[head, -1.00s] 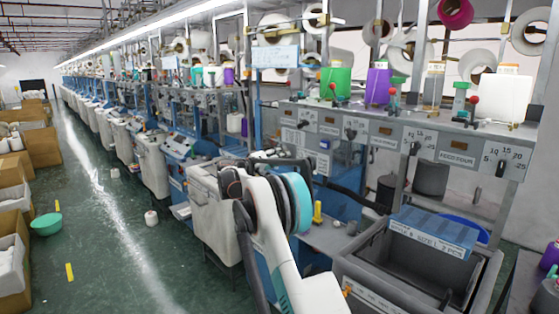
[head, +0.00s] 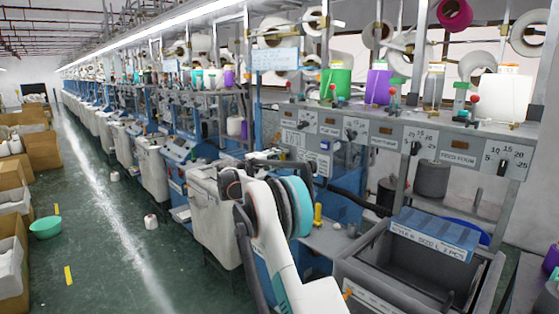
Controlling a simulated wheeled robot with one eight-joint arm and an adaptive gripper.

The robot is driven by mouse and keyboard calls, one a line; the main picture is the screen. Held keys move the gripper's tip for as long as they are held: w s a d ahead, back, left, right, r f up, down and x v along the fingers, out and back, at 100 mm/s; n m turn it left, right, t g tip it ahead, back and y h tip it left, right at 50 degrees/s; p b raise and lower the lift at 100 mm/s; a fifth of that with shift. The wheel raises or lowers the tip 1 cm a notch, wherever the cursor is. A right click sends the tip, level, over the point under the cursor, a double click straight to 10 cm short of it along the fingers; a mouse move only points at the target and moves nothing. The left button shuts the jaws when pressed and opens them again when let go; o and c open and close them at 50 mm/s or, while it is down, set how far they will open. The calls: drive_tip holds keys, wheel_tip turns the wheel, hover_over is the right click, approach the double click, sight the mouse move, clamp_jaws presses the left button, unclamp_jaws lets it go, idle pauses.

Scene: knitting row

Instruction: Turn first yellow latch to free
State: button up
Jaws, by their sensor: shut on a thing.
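My arm rises from the bottom middle, with a teal ring at its joint. Its dark end, with my gripper (head: 292,168), lies against the front of the near knitting machine (head: 345,165), below the dial panel. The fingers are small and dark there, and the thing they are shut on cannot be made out. A small upright yellow piece (head: 317,214) shows just right of the teal ring, apart from the dark end. I cannot tell whether it is a latch. No other clear yellow latch shows; my arm hides part of the machine front.
A grey bin (head: 362,272) with a blue labelled sign (head: 434,236) stands at the lower right. Yarn cones and bottles line the machine top. The aisle floor (head: 108,250) at left is mostly open, with a green basin (head: 46,227) and cardboard boxes (head: 30,171) along its far side.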

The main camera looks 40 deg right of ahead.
idle(0.5)
drive_tip(key=o, duration=1.1)
drive_tip(key=shift+w, duration=0.1)
drive_tip(key=shift+c, duration=0.2)
drive_tip(key=shift+a, duration=0.1)
drive_tip(key=s+a, duration=0.1)
drive_tip(key=a, duration=1)
drive_tip(key=shift+a, duration=0.4)
